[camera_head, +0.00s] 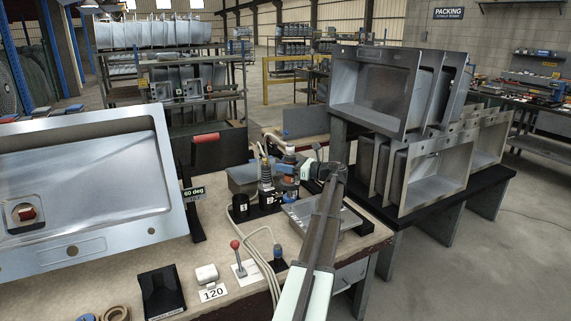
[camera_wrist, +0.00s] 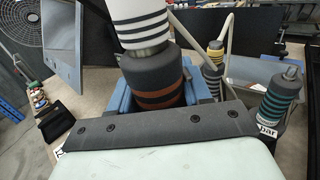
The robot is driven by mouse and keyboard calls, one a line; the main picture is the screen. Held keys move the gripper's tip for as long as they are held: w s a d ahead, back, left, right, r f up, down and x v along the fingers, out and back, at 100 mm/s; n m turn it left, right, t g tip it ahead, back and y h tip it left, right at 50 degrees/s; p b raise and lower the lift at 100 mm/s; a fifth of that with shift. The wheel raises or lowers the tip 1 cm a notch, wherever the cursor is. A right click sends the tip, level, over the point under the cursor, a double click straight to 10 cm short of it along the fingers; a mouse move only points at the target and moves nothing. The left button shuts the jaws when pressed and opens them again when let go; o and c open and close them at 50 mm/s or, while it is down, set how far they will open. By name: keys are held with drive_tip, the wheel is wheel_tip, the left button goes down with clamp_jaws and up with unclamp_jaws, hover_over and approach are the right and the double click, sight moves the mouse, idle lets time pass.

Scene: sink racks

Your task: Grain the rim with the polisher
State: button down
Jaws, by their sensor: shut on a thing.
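The large steel sink (camera_head: 80,185) stands tilted on the left of the bench, its broad rim facing me. It shows at the upper left in the wrist view (camera_wrist: 64,42). My gripper (camera_head: 297,168) is over the middle of the bench, to the right of the sink and well apart from it. In the wrist view it is shut on a dark tool with brown bands (camera_wrist: 153,78), with a white, black-striped upper part; I take this as the polisher. Blue parts flank the tool. Its lower end is hidden behind my grey bolted plate.
A yellow-banded tool (camera_wrist: 214,55) and a teal-banded tool (camera_wrist: 279,98) stand close to the right of the held tool. A red-knobbed lever (camera_head: 238,258), a black tray (camera_head: 161,292) and looping hoses lie at the bench front. Racked sinks (camera_head: 437,175) stand to the right.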

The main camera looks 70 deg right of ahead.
sight(286, 178)
drive_tip(key=shift+f, duration=2.8)
drive_tip(key=shift+a, duration=0.1)
